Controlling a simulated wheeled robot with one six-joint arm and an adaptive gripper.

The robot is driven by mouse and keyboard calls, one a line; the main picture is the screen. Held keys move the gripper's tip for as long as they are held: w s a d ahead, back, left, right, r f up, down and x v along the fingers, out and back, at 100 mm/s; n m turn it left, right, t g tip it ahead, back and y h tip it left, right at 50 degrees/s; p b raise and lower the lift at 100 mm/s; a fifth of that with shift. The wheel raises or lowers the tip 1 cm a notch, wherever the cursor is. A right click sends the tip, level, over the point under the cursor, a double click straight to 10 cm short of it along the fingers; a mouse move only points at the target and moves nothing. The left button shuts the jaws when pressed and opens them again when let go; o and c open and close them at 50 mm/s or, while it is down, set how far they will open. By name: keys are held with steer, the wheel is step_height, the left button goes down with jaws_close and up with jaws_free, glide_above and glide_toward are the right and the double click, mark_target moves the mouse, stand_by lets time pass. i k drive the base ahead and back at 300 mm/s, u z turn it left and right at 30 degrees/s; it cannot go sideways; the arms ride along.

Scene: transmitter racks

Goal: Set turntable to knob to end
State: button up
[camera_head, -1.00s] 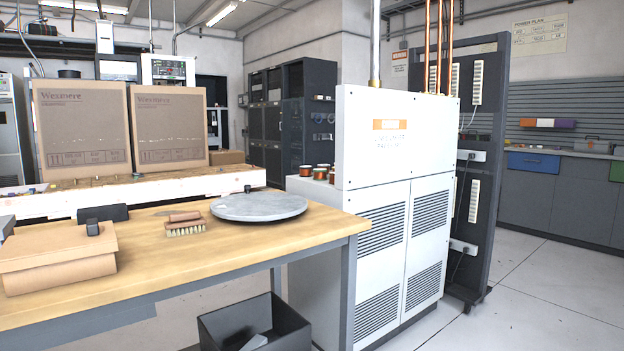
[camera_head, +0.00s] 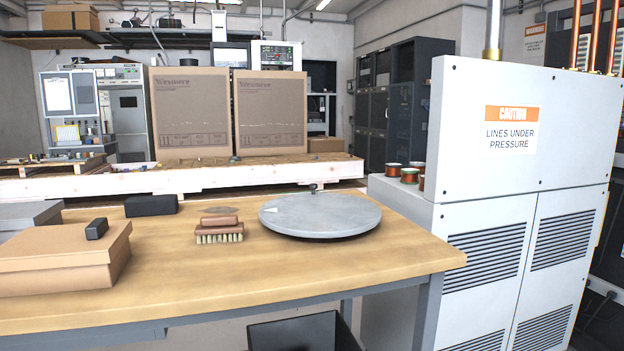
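The turntable (camera_head: 325,217) is a round grey disc lying flat on the wooden workbench (camera_head: 330,268), near its right end. A small dark knob (camera_head: 312,188) shows at the disc's far edge. A pale triangular mark (camera_head: 297,210) is on the disc's left part. My gripper is not in view, and nothing touches the turntable.
A wooden brush (camera_head: 219,232) lies left of the turntable. A brown box (camera_head: 60,262) with a small dark block on it and a black block (camera_head: 151,205) stand further left. A white cabinet (camera_head: 480,230) stands to the right. The bench's front right is clear.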

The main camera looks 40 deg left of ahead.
mark_target(313, 214)
steer(key=u, duration=0.6)
steer(key=i, duration=0.85)
steer(key=u, duration=0.9)
